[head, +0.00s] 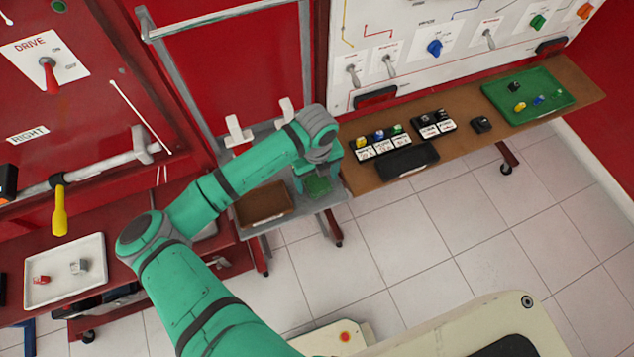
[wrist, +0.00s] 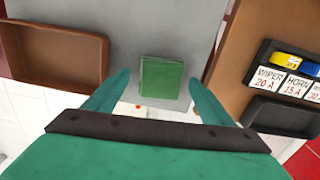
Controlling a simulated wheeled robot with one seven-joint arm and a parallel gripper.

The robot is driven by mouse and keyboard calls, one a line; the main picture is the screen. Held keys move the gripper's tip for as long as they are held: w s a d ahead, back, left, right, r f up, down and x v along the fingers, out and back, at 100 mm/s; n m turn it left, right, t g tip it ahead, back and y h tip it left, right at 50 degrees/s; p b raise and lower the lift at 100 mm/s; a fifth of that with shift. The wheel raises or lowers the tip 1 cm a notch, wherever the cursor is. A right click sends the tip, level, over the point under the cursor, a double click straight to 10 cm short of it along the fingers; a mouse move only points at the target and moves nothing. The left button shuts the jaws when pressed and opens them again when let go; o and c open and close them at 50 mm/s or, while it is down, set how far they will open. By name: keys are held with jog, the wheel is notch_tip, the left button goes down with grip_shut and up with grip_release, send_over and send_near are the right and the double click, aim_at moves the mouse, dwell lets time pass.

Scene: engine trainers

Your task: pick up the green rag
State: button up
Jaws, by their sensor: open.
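The green rag (wrist: 161,78) lies flat as a small square on a grey shelf (wrist: 125,20), near its front edge. In the head view the rag (head: 318,186) shows just below the end of my arm. My gripper (wrist: 161,82) is open, with one finger on each side of the rag in the wrist view. The gap between the fingers is wider than the rag. I cannot tell how high the fingertips are above the shelf. In the head view my gripper (head: 318,178) is partly hidden by my wrist.
A brown tray (head: 263,219) stands left of the rag on the shelf. A white tray (head: 40,297) stands far left.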

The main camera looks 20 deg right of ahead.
aim_at(317, 182)
jog(key=shift+s, duration=0.2)
jog(key=c, duration=1.2)
jog(key=shift+o, duration=0.2)
jog(key=shift+r, duration=0.1)
notch_tip(317, 182, up, 18)
jog(key=o, duration=0.5)
jog(key=c, duration=0.4)
